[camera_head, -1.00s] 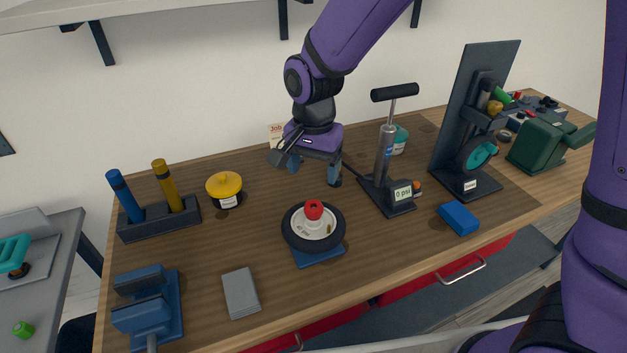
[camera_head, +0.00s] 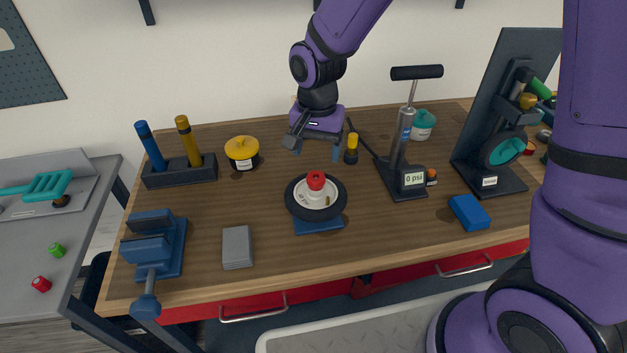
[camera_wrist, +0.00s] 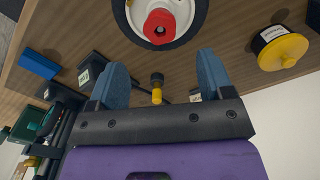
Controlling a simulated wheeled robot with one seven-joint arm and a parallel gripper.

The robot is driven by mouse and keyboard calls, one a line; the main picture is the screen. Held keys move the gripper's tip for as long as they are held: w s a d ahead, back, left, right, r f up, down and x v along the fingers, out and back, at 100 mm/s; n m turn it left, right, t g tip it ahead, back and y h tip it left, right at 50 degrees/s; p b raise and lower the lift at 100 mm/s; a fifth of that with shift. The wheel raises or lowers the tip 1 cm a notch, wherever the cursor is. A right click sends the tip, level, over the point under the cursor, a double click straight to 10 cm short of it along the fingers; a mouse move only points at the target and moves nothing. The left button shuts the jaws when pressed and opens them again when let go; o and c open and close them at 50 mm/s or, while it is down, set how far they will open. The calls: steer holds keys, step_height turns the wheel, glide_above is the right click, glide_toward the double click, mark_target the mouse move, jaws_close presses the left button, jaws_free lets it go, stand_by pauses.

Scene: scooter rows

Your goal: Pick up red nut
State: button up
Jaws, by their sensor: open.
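A small red nut (camera_head: 42,284) lies on the grey side table at the lower left, in the head view. A red, nut-like piece with a dark hole (camera_head: 316,180) sits on the hub of the small wheel (camera_head: 296,205); it also shows in the wrist view (camera_wrist: 160,26). My gripper (camera_head: 317,152) is open and empty above the workbench, behind the wheel and apart from it. In the wrist view its two blue fingers (camera_wrist: 163,68) are spread, with the wheel beyond them.
A green nut (camera_head: 56,250) and a teal-handled tool (camera_head: 40,187) lie on the grey side table (camera_head: 25,245). A gap separates it from the workbench (camera_head: 190,285). The bench carries a blue vise (camera_head: 150,250), a pump (camera_head: 405,140), a yellow-lidded pot (camera_head: 242,150) and a blue block (camera_head: 469,212).

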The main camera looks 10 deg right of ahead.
mark_target(316, 178)
steer(key=shift+s+a+f, duration=0.1)
steer(key=shift+s+f, duration=0.05)
steer(key=shift+f, duration=3.8)
steer(key=c, duration=1)
